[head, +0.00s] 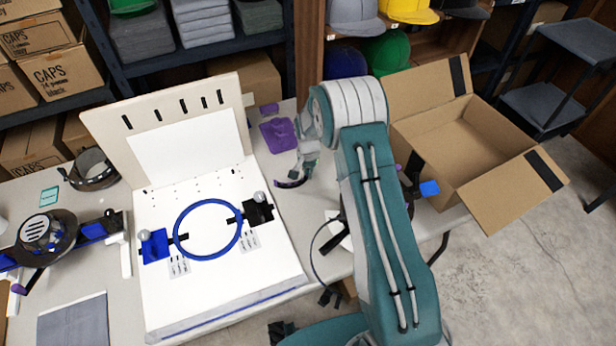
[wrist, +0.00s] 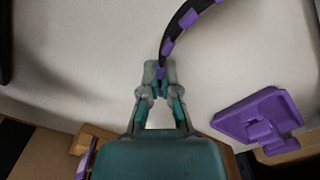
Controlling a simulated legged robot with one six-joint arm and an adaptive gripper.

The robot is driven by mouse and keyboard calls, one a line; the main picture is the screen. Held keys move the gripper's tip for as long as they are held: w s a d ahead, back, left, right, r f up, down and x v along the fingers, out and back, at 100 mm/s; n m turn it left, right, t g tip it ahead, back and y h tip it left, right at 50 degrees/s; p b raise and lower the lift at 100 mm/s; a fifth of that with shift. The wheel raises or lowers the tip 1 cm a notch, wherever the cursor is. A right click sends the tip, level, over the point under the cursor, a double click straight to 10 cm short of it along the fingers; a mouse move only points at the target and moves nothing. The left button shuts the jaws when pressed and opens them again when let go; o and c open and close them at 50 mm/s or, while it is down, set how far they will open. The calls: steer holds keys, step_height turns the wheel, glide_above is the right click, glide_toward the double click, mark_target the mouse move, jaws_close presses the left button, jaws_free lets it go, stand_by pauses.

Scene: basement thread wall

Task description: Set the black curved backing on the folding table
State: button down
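The black curved backing, a thin dark strip with purple patches, shows in the wrist view (wrist: 183,25) and as a short dark arc in the head view (head: 290,183). My gripper (wrist: 160,80) is closed around its near end; the strip curves up and right from the fingertips. In the head view my gripper (head: 303,163) points down over the folding table (head: 283,215), right of the white press board. I cannot tell whether the strip touches the tabletop. My arm hides part of the table's right side.
A white board with a blue hoop (head: 208,257) fills the table's middle. A purple block (head: 279,135) lies close behind my gripper and shows in the wrist view (wrist: 262,115). An open cardboard box (head: 470,140) stands right. Bare table lies between board and arm.

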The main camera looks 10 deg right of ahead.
step_height(320, 180, down, 2)
steer(key=shift+d+f, duration=0.1)
steer(key=shift+f, duration=0.1)
steer(key=shift+d, duration=0.35)
steer(key=c, duration=0.8)
jaws_free()
steer(key=shift+a, duration=0.25)
